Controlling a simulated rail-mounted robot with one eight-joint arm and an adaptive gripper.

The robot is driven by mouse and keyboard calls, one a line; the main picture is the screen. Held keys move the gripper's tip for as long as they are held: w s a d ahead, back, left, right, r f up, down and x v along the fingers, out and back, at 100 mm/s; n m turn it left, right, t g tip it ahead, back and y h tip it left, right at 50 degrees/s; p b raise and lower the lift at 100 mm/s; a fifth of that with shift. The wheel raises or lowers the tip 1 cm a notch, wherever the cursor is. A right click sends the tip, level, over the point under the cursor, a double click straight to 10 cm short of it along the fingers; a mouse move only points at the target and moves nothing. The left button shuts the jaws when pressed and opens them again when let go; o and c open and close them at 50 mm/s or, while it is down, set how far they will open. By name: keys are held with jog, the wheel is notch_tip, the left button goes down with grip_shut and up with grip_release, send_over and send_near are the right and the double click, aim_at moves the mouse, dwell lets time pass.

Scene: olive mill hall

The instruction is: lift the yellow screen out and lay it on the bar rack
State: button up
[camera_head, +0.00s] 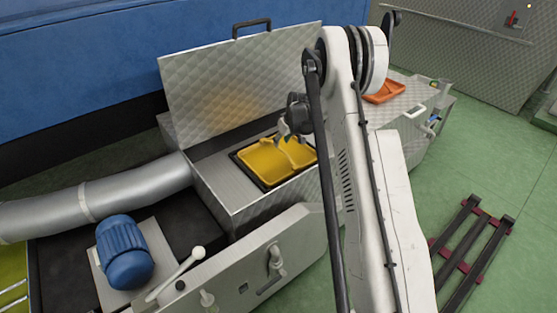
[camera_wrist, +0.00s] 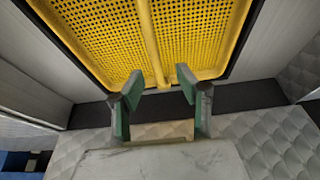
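The yellow screen (camera_head: 268,164) lies in a black-edged opening in the top of the metal machine, below a raised lid. In the wrist view the screen (camera_wrist: 110,35) is a perforated panel with a raised rim and a central bar. My gripper (camera_wrist: 158,88) is open, its green-padded fingers apart on either side of the bar's near end. I cannot tell whether they touch it. In the head view my gripper (camera_head: 287,130) is at the screen's far edge, partly hidden by my arm. The bar rack (camera_head: 468,255), dark bars on red crosspieces, is on the floor at right.
The quilted metal lid (camera_head: 235,85) stands open behind the screen. An orange tray (camera_head: 385,92) sits farther right on the machine. A silver pipe (camera_head: 95,195) and a blue motor (camera_head: 124,252) are at left. Green floor (camera_head: 475,165) is clear around the rack.

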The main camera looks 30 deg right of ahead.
aim_at(279, 148)
jog(key=shift+d+b+x, duration=0.15)
jog(key=shift+b+x, duration=0.35)
jog(key=shift+x, duration=1.4)
jog(key=shift+d+b+x, duration=0.1)
jog(key=shift+b+x, duration=0.35)
jog(key=shift+x, duration=1.45)
jog(key=shift+w+r, duration=0.1)
jog(key=shift+w, duration=0.05)
jog(key=shift+c, duration=0.4)
jog(key=shift+d, duration=0.1)
grip_shut()
